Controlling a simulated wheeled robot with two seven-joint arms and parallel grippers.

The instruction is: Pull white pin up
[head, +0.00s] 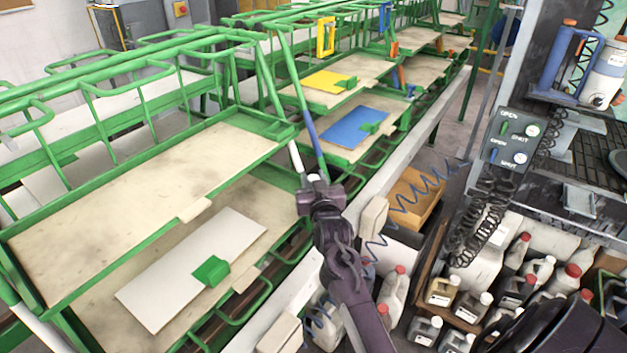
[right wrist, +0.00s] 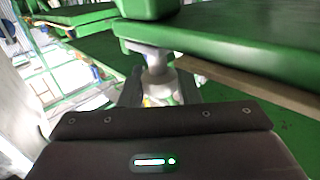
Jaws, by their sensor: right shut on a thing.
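My right gripper (head: 316,186) is at the corner of the green rack frame, beside a blue upright (head: 306,122) and a white bar (head: 296,160). In the right wrist view, the white pin (right wrist: 156,62) is a short pale cylinder below a green metal part. My right gripper (right wrist: 158,88) is shut on the pin, with dark fingers on both sides of it. The pin's lower end is hidden by the gripper body. In the head view the gripper mostly covers the pin. My left gripper is not in view.
Green racks with beige shelves (head: 140,205) fill the left. A white board (head: 190,268), a blue board (head: 352,127) and a yellow board (head: 325,82) lie on shelves. A control box (head: 512,140) with coiled cables hangs right. Several bottles stand below it.

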